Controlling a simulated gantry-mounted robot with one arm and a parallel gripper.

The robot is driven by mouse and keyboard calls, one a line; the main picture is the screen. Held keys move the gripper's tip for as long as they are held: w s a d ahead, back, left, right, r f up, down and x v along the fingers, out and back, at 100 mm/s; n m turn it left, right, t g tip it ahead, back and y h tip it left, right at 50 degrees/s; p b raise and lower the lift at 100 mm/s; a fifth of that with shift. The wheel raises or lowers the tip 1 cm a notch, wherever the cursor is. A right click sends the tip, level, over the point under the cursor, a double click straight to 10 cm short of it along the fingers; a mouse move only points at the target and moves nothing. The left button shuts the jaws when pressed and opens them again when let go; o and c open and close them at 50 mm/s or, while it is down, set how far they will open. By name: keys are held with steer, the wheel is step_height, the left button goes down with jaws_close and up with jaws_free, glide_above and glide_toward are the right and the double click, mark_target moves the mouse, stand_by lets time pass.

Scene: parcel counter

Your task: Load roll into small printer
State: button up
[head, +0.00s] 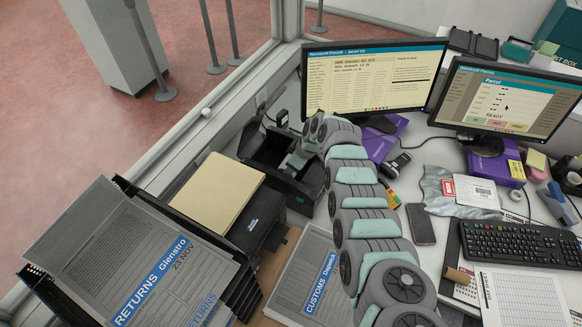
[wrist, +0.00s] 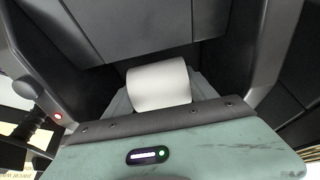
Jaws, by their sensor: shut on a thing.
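The small printer (head: 285,186) is a black box by the window ledge, left of the left monitor. Its lid is up and its bay is open. My gripper (head: 297,160) is down at the bay, tilted in from the right. In the wrist view the white roll (wrist: 158,84) sits just past the front edge of my gripper (wrist: 160,102), with the printer's dark walls (wrist: 130,30) around it. My gripper is shut on the roll. The fingertips are mostly hidden behind the green wrist cover. Whether the roll touches the bay floor cannot be told.
A second black printer with tan sheets (head: 218,192) stands close on the left. Two monitors (head: 372,78) stand behind and right. A phone (head: 420,224), keyboard (head: 500,241) and parcels lie to the right. Returns and customs trays (head: 305,280) fill the front.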

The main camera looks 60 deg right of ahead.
steer(key=shift+f+b, duration=0.55)
steer(key=shift+f, duration=0.1)
steer(key=o, duration=1.7)
steer(key=shift+r, duration=0.2)
steer(key=shift+r+p, duration=0.7)
steer(key=shift+r, duration=0.05)
steer(key=shift+s+r, duration=0.25)
steer(key=shift+r, duration=0.15)
steer(key=shift+p+v, duration=0.7)
steer(key=shift+v, duration=4.5)
